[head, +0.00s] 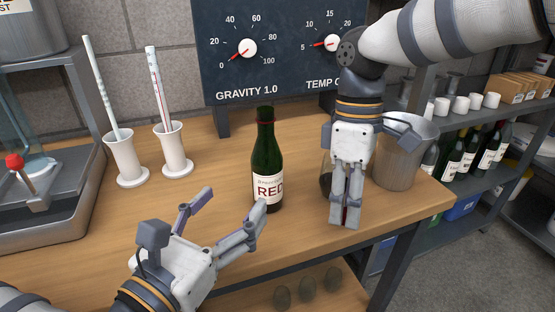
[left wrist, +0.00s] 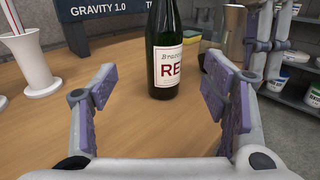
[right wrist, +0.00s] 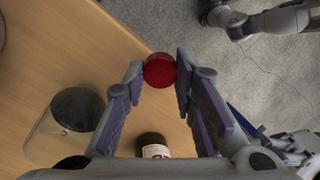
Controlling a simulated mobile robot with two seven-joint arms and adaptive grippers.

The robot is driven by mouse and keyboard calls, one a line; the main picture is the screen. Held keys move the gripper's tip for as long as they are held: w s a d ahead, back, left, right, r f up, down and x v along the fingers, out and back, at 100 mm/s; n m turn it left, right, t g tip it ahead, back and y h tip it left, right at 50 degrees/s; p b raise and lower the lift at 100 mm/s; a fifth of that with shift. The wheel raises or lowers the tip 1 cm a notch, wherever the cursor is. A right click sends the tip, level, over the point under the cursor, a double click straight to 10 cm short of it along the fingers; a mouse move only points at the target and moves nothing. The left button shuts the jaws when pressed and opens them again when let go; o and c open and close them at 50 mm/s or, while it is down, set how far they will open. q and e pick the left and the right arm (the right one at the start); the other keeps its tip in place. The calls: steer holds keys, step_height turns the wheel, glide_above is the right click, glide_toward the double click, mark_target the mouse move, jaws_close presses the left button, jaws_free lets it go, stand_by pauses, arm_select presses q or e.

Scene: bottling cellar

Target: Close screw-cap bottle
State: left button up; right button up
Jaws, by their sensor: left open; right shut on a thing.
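The dark green wine bottle (head: 266,160) with a white RED label stands upright on the wooden table. Its neck top is bare of any red cap. My left gripper (head: 232,204) is open and empty, low in front of the bottle. In the left wrist view the bottle (left wrist: 165,55) stands just beyond and between the spread fingers (left wrist: 157,76). My right gripper (head: 346,222) points down to the right of the bottle. It is shut on the red screw cap (right wrist: 159,70), held between the fingertips in the right wrist view.
A metal bucket (head: 397,158) and a dark-filled glass vessel (head: 325,181) stand behind my right gripper. Two white cylinders (head: 125,160) with thermometer-like rods stand at left. A gauge board (head: 275,75) stands behind. A sponge (left wrist: 190,32) lies behind the bottle.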

mark_target(260, 176)
arm_select(q)
steer(key=shift+s+a, duration=0.1)
steer(key=shift+s, duration=0.1)
arm_select(e)
steer(key=shift+s+a, duration=0.1)
steer(key=shift+s, duration=0.15)
arm_select(q)
steer(key=shift+f+b+x, duration=0.25)
steer(key=shift+b+x, duration=0.5)
steer(key=shift+x, duration=0.3)
arm_select(e)
steer(key=x, duration=0.3)
steer(key=shift+w+f, duration=0.1)
steer(key=shift+w, duration=0.15)
arm_select(q)
steer(key=x, duration=0.4)
steer(key=shift+w+r+p, duration=0.1)
steer(key=shift+r+p, duration=0.25)
arm_select(e)
steer(key=shift+w+r, duration=0.1)
steer(key=shift+r, duration=0.6)
arm_select(q)
steer(key=shift+w+d, duration=0.2)
steer(key=shift+w, duration=0.05)
steer(key=shift+f, duration=0.1)
